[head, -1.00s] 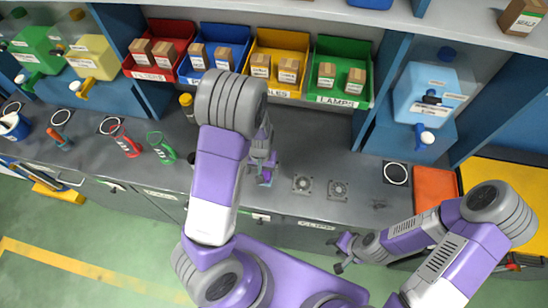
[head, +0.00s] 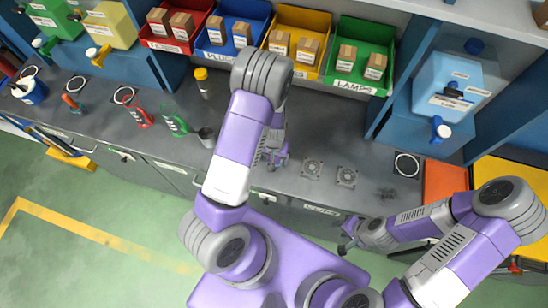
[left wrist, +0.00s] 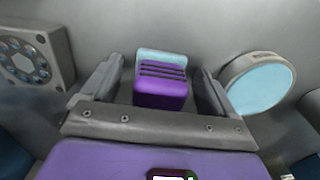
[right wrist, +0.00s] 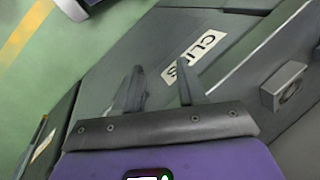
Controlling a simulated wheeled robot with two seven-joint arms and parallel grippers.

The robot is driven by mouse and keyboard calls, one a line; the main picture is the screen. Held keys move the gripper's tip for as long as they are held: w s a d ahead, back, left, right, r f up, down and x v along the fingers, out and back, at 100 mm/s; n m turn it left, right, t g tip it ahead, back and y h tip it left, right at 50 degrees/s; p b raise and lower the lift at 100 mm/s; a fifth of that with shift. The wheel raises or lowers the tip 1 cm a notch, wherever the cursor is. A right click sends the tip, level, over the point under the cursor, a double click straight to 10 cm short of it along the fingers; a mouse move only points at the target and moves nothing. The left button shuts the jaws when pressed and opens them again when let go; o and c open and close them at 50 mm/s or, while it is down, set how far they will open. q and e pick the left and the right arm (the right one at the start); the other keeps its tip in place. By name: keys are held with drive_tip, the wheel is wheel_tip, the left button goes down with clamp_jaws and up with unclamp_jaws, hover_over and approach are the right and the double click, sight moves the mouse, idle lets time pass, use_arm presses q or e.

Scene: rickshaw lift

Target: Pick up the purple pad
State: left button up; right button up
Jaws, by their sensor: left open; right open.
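The purple pad (left wrist: 161,94), a small block with a light blue top and dark ridges, stands on the grey worktop in the left wrist view. My left gripper (head: 274,158) is open, with one finger on each side of the pad. Gaps show between the pad and both fingers. In the head view my left arm and gripper mostly hide that spot, and I cannot make out the pad clearly. My right gripper (head: 346,246) is open and empty in front of the bench. In the right wrist view its fingers (right wrist: 158,90) are before a drawer front.
Bins (head: 357,83) line the back.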

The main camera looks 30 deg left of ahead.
use_arm(q)
drive_tip(key=c, duration=1.2)
wheel_tip(320, 180, up, 10)
drive_tip(key=shift+p, duration=0.5)
